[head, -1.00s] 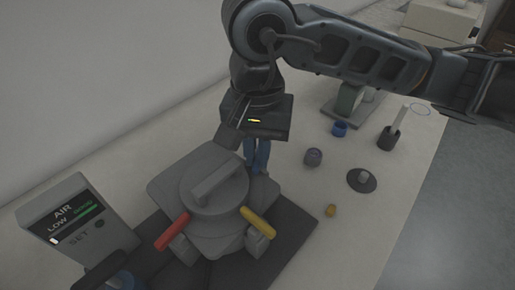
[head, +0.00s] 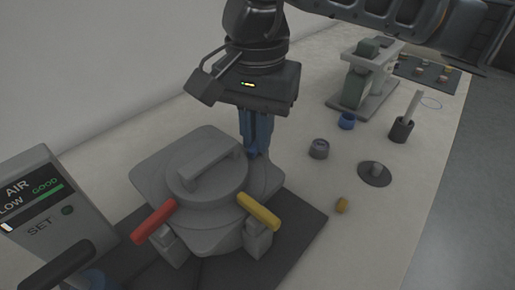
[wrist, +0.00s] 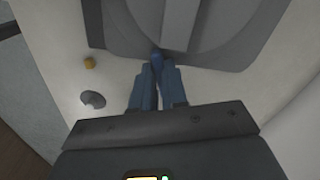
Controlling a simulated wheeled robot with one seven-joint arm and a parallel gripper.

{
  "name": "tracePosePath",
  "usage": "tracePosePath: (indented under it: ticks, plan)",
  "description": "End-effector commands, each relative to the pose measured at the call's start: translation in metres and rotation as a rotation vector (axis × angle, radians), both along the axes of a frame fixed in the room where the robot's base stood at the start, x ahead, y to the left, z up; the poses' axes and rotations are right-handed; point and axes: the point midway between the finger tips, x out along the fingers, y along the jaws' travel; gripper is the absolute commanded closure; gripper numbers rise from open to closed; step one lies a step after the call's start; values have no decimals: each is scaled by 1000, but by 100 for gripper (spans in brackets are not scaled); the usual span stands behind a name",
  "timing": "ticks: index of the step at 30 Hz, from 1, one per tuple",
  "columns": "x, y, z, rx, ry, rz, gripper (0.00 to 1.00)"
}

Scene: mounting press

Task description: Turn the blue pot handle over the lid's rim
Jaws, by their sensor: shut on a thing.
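The grey pot (head: 158,172) stands on a dark mat, with a round grey lid (head: 185,184) and a raised bar on top. A red handle (head: 154,222) and a yellow handle (head: 259,210) are at its near side. The blue handle (head: 253,153) is at the far right side, mostly hidden by my gripper (head: 257,150). Its blue end (wrist: 157,57) shows by the lid's edge in the wrist view. My gripper's blue fingers (wrist: 158,82) point down and are shut on the blue handle.
An air panel (head: 45,205) reading GOOD stands at the left. Right of the pot are a grey-purple cup (head: 319,148), a blue ring (head: 347,120), a dark disc with a post (head: 374,174), a yellow piece (head: 342,205) and a dark holder (head: 401,130). A wall is behind.

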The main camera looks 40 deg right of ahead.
Motion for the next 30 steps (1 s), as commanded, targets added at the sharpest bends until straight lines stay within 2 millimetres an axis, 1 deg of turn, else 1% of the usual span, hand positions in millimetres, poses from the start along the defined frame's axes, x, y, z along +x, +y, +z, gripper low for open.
tracePosePath:
  ticks: [1,18,24,30]
  plan:
    - [1,0,-5,-2,-4,-22,100]
    - [3,0,-3,-1,-2,-374,100]
    - [3,0,-1,-1,0,-444,100]
    - [3,0,0,0,0,-473,100]
